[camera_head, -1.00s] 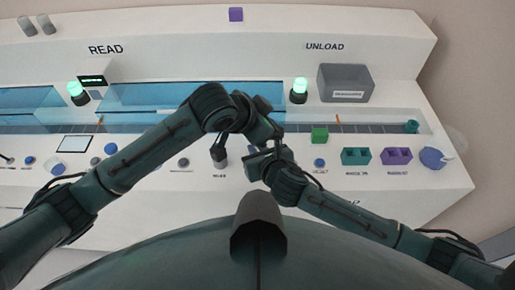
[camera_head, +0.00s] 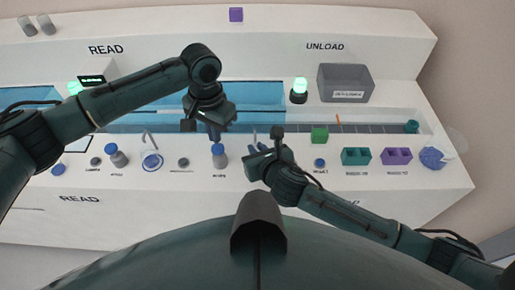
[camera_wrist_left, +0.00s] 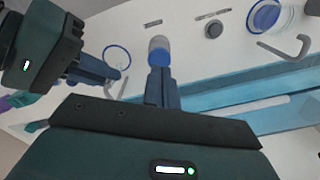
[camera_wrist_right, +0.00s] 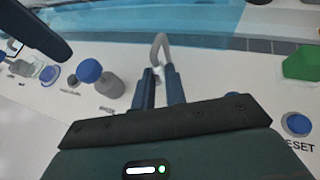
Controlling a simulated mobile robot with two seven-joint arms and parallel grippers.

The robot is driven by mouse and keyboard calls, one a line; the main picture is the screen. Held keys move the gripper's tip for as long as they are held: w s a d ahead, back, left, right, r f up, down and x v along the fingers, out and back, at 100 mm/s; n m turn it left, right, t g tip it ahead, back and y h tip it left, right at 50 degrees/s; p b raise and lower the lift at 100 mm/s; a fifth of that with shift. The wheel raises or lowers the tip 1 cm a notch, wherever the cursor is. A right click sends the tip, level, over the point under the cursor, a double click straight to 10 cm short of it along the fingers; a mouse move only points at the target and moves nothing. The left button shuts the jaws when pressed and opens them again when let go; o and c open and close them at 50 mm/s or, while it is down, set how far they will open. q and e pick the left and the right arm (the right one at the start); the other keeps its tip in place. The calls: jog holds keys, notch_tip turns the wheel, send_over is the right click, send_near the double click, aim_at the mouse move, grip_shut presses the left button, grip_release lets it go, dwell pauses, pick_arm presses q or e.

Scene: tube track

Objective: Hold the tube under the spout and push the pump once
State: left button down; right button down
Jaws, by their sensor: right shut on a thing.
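My right gripper (camera_wrist_right: 160,90) is shut on a small pale tube (camera_wrist_right: 158,74), mostly hidden between its fingers. The tube is close to the curved end of a grey hooked spout (camera_wrist_right: 161,42); whether it is directly beneath the opening I cannot tell. My left gripper (camera_head: 214,137) is empty and its fingers look shut together. It hangs over the blue-topped grey pump (camera_head: 219,150). The pump also shows just beyond the left fingertips in the left wrist view (camera_wrist_left: 160,55). I see no clear contact with the pump's top.
Another blue-topped pump (camera_head: 118,154) and a blue-ringed well (camera_head: 152,161) with a hooked spout stand to the left. A green block (camera_head: 319,134), a teal rack (camera_head: 356,156) and a purple rack (camera_head: 397,156) are right of my right gripper. A grey bin (camera_head: 346,83) stands behind.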

aim_at(217, 147)
pick_arm(q)
jog(key=shift+f, duration=0.8)
jog(key=shift+f, duration=0.2)
dwell(1.3)
jog(key=shift+f, duration=1.1)
dwell(0.4)
jog(key=shift+r, duration=3.6)
